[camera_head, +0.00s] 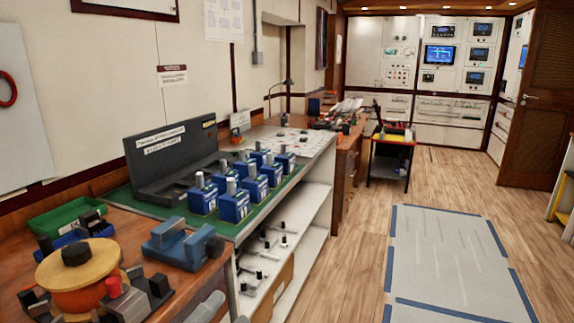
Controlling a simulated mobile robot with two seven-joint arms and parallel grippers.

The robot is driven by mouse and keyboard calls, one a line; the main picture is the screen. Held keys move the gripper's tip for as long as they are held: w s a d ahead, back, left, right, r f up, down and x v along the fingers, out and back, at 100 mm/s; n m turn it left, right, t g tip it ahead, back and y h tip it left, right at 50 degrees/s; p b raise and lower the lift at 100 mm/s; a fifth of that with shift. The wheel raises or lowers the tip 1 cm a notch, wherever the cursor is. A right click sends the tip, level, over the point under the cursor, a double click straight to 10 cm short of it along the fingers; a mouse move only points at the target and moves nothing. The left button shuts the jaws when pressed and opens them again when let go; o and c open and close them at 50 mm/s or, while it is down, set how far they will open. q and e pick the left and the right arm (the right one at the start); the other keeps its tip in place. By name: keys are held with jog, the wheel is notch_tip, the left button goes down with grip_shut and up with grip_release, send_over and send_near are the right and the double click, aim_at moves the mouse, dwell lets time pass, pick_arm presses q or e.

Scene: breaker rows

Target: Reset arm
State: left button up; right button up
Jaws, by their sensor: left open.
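My right gripper is not in view.
On the near wooden bench (140,228) are a green tray (60,217), a blue clamp-like block (180,245) and a yellow-orange round item (78,272). A dark open case (165,160) stands behind the breakers. White shelves (305,220) lie below.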

pick_arm(q)
jog(key=s+a+f+n+g+y, duration=0.1)
jog(key=a+f+n+y, duration=0.1)
jog(key=f+n+y, duration=0.3)
jog(key=s+a+f+n+y, duration=0.1)
jog(key=s+a+f+n, duration=0.15)
jog(key=f, duration=0.35)
jog(key=a+f+n+g+y, duration=0.1)
jog(key=a+f+n+y, duration=0.15)
jog(key=f+n, duration=0.3)
jog(key=s+a+f+n+g+y, duration=0.1)
jog(key=s+f+n+g, duration=0.1)
jog(key=s+f, duration=0.3)
jog(key=s+a+f+n+g+y, duration=0.2)
jog(key=s+f+n+g, duration=0.1)
jog(key=s+f, duration=0.3)
jog(key=shift+a+f+b, duration=0.3)
jog(key=shift+f+b, duration=0.15)
jog(key=shift+f, duration=0.4)
